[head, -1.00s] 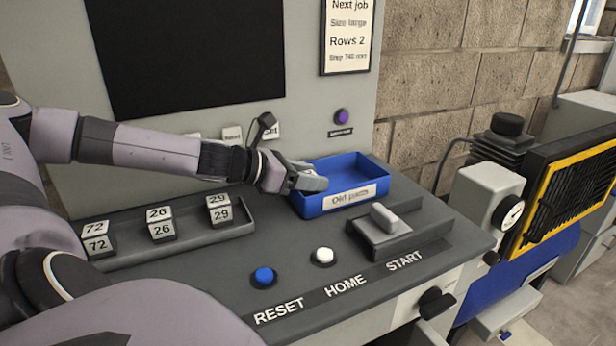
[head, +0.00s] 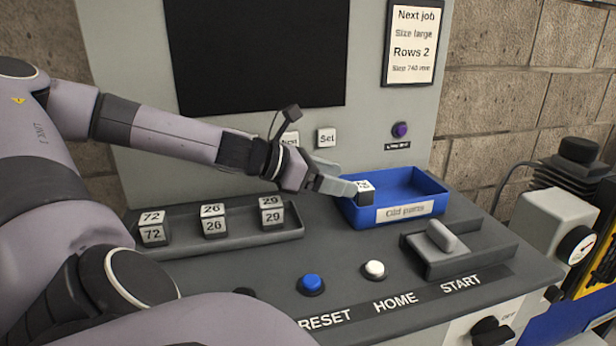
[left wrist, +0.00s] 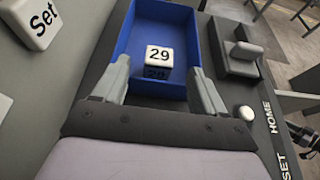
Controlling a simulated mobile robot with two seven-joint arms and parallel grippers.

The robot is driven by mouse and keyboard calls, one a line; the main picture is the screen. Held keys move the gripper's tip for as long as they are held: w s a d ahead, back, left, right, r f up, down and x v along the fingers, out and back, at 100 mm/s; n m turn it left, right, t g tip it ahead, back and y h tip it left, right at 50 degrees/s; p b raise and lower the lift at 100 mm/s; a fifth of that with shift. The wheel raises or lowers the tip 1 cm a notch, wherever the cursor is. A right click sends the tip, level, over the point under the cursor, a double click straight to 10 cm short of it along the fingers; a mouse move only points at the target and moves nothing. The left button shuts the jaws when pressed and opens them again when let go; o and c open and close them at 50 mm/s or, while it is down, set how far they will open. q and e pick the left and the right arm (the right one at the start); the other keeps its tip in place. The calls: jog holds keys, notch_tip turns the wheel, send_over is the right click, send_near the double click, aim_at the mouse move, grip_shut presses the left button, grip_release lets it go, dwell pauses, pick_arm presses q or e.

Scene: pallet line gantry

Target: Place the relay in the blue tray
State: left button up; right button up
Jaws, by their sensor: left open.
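The relay (head: 365,187), a small block with a white top and dark lower part, is inside the left end of the blue tray (head: 440,201), which is labelled "Old parts". In the left wrist view the relay (left wrist: 159,55) reads 29 and lies within the tray (left wrist: 203,45). My left gripper (head: 350,188) is at the tray's left end. Its fingers are open, one on each side of the relay, with a gap on both sides in the left wrist view (left wrist: 158,66). I cannot tell whether the relay rests fully on the tray floor. My right gripper is not in view.
A grey rack (head: 290,234) holds several similar blocks, numbered 72, 26 and 29. A grey slider (head: 442,240), a blue button (head: 311,283) and a white button (head: 374,269) are in front of the tray. The upright panel (head: 375,120) stands behind.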

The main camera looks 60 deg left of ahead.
pick_arm(q)
jog(key=shift+b+v, duration=0.4)
jog(key=shift+v, duration=2.4)
